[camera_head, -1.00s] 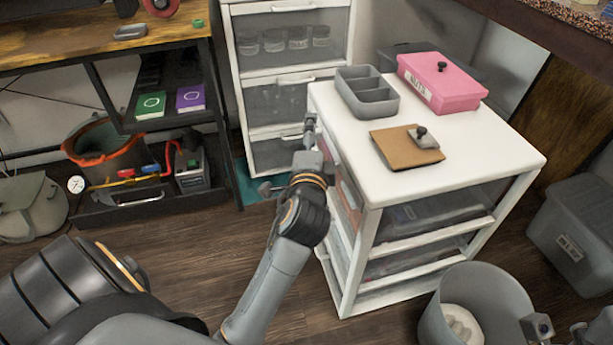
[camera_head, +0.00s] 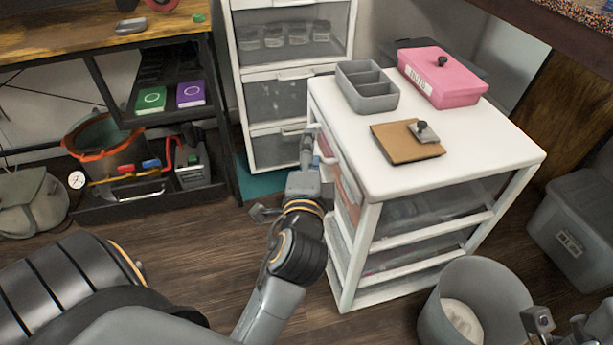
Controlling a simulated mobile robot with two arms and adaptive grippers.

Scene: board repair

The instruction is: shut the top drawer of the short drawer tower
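The short drawer tower (camera_head: 470,150) is white with clear grey sides and stands right of centre. Its drawer fronts face left, seen at a steep angle. The top drawer's front (camera_head: 326,149) shows at the upper left edge, partly behind my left gripper; how far it stands out is hard to tell. My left gripper (camera_head: 307,143) is at the tower's upper left, beside that front. Its slim tip points away from me, and contact is unclear. My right gripper (camera_head: 560,325) is only partly in view at the bottom right, beside a grey bin.
On the tower top are a grey divided tray (camera_head: 368,92), a pink box (camera_head: 440,78) and a brown board (camera_head: 405,144). A taller drawer tower (camera_head: 290,95) stands behind. The grey bin (camera_head: 480,285) and a lidded tub (camera_head: 575,235) stand right. Floor left of the tower is open.

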